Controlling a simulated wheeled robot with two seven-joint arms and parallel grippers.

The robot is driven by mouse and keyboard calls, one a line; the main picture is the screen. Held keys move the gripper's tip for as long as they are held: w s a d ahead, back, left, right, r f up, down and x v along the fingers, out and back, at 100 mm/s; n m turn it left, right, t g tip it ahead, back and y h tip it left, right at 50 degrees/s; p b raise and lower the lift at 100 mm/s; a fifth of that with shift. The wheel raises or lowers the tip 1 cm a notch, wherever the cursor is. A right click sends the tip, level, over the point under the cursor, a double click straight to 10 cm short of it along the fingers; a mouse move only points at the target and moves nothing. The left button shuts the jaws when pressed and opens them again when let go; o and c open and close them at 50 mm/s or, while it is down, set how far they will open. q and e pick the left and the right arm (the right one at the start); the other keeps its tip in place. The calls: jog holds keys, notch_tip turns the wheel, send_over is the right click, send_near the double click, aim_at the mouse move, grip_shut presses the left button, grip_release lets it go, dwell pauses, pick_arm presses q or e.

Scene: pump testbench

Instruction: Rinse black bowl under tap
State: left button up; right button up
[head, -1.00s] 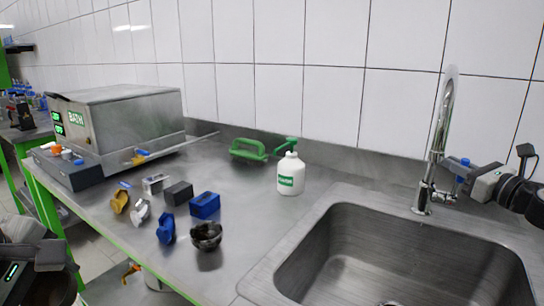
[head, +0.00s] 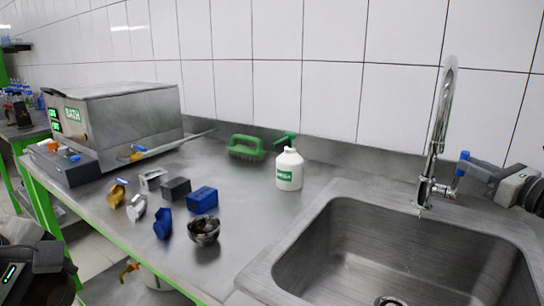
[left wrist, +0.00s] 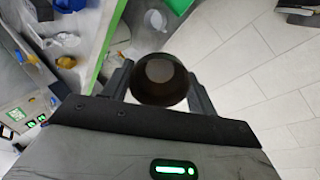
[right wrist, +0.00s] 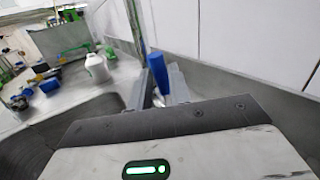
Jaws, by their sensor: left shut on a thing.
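The black bowl (left wrist: 160,80) is held between the fingers of my left gripper (left wrist: 160,88), seen in the left wrist view. In the head view my left gripper (head: 45,258) is at the lower left edge, away from the sink. The chrome tap (head: 437,130) stands behind the sink (head: 330,245), with a blue lever (head: 462,163) on its right side. My right gripper (head: 478,170) is at this lever. In the right wrist view the lever (right wrist: 158,72) stands between the fingertips of the gripper (right wrist: 160,88), which look apart. I cannot clearly make out running water.
A white soap bottle (head: 289,169) and a green brush (head: 246,148) stand left of the sink. A metal bath (head: 125,120) stands at the back left. The sink looks empty.

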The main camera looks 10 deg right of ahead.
jog(key=v, duration=0.7)
jog(key=shift+s, duration=0.25)
dwell(0.3)
